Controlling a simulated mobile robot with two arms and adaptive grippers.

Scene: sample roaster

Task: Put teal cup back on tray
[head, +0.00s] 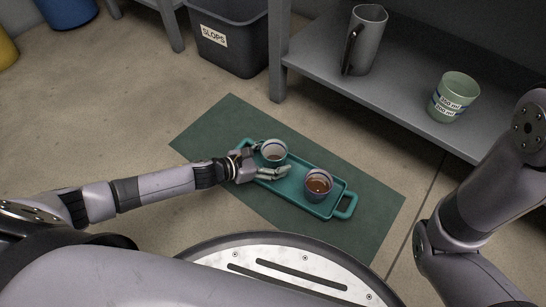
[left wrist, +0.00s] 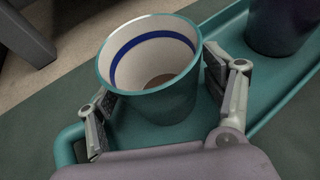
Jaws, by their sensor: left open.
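The teal cup (left wrist: 163,108) has a white inside with a blue band and some brown at the bottom. It appears to stand upright on the left part of the teal tray (left wrist: 68,148), though its base is partly hidden. In the head view the cup (head: 273,150) is at the tray's left end, and the tray (head: 345,207) lies on a green mat. My left gripper (head: 271,161) is open, with one finger on each side of the cup. In the left wrist view the fingers (left wrist: 157,80) look apart from its wall or barely beside it. My right gripper is out of view.
A dark cup (head: 318,186) of brown liquid stands on the tray's right half. The green mat (head: 215,133) is otherwise clear. A grey shelf (head: 410,95) behind holds a grey pitcher (head: 368,42) and a green beaker (head: 453,98). A slops bin (head: 240,50) stands at the back.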

